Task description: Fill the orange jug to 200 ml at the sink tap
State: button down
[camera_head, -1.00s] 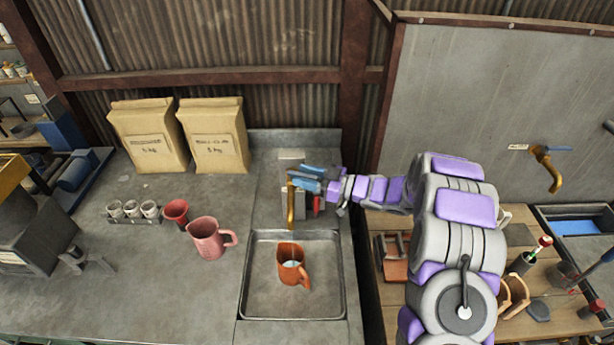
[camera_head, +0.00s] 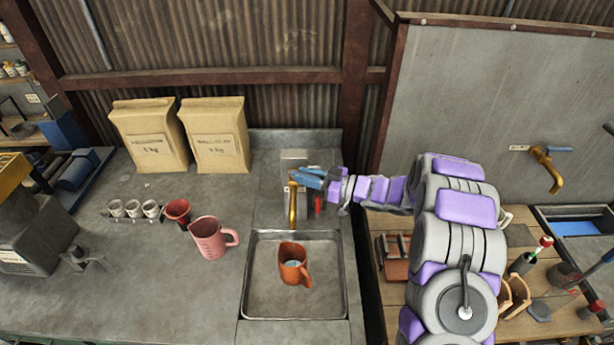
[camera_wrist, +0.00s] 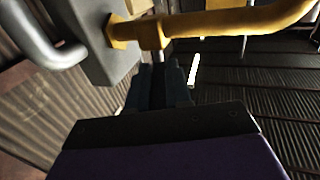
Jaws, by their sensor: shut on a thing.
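No stream is clear. My gripper (camera_head: 318,180) is at the top of the tap, shut on the blue tap lever (camera_head: 306,176). In the wrist view the dark fingers (camera_wrist: 160,84) are close together below the brass tap body (camera_wrist: 215,24); the grip itself is partly hidden.
A pink jug (camera_head: 208,240), a red cup (camera_head: 177,211) and small white cups (camera_head: 133,209) stand on the counter at left. Two paper sacks (camera_head: 215,135) stand at the back. A second brass tap (camera_head: 548,165) is on the right wall panel.

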jog(key=shift+s+r+m+t+h+b, duration=0.1)
jog(key=shift+m+t+h+b, duration=0.25)
jog(key=shift+m+t, duration=0.4)
jog(key=shift+t, duration=0.45)
jog(key=c, duration=1.3)
grip_release()
jog(key=shift+a, duration=0.15)
jog(key=shift+o, duration=1.3)
jog(key=shift+a, duration=0.15)
jog(key=v, duration=0.7)
jog(key=shift+d+p, duration=0.25)
jog(key=shift+p, duration=0.05)
jog(key=shift+s, duration=0.1)
